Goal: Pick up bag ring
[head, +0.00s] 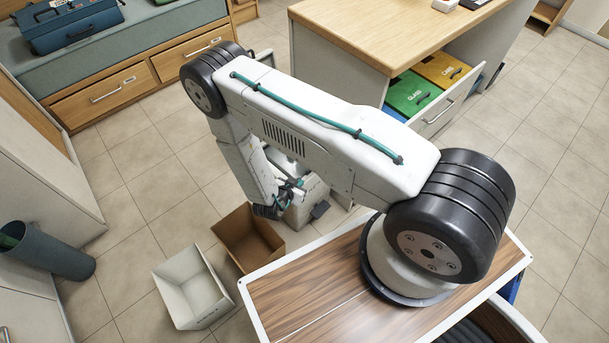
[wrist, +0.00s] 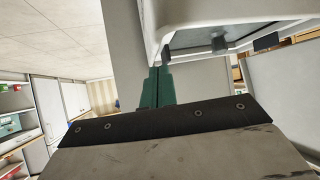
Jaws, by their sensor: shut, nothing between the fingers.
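I cannot make out the bag ring in either view. My gripper (wrist: 156,82) shows in the wrist view as teal fingers close together beyond a dark, screwed plate, with nothing seen between them. In the head view, my arm hides most of the gripper, which hangs low near the bins in front of my base. Its fingertips cannot be told apart there.
A brown open bin (head: 247,238) and a white open bin (head: 193,288) stand on the floor, both looking empty. A wood-topped counter (head: 390,30) has an open drawer with green (head: 411,93) and orange (head: 442,69) lids. A dark cylinder (head: 48,252) lies left.

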